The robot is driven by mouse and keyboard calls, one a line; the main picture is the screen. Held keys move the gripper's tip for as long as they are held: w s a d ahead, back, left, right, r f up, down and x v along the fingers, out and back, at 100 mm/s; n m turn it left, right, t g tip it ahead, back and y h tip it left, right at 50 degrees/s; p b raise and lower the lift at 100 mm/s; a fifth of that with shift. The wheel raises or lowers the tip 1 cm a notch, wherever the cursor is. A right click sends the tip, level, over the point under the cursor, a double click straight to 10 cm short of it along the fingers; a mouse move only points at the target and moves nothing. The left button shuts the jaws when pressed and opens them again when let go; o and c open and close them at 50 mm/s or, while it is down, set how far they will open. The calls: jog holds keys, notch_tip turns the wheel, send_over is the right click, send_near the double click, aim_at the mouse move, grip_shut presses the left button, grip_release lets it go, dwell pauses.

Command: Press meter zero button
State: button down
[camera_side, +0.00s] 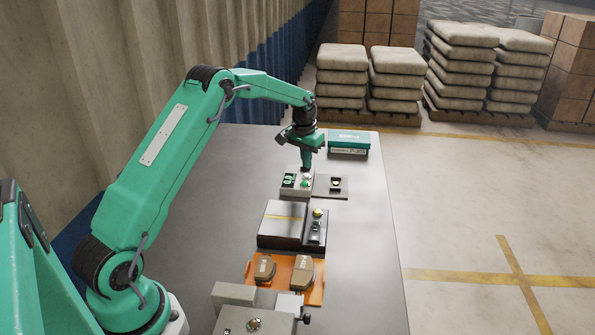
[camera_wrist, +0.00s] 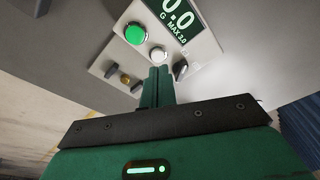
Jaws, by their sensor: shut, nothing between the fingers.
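The meter (camera_side: 296,190) is a light grey box on the far part of the bench. I cannot read a zero label. My gripper (camera_side: 306,168) points down over the meter, shut and empty. In the wrist view its fingertips (camera_wrist: 159,71) lie right beside the white button; I cannot tell whether they touch it.
A teal box (camera_side: 349,141) stands behind. Nearer are a dark block with a yellow stripe (camera_side: 281,229) and an orange tray (camera_side: 317,293) with two brown brake shoes (camera_side: 304,270).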

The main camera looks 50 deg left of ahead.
jog(key=shift+r, duration=2.05)
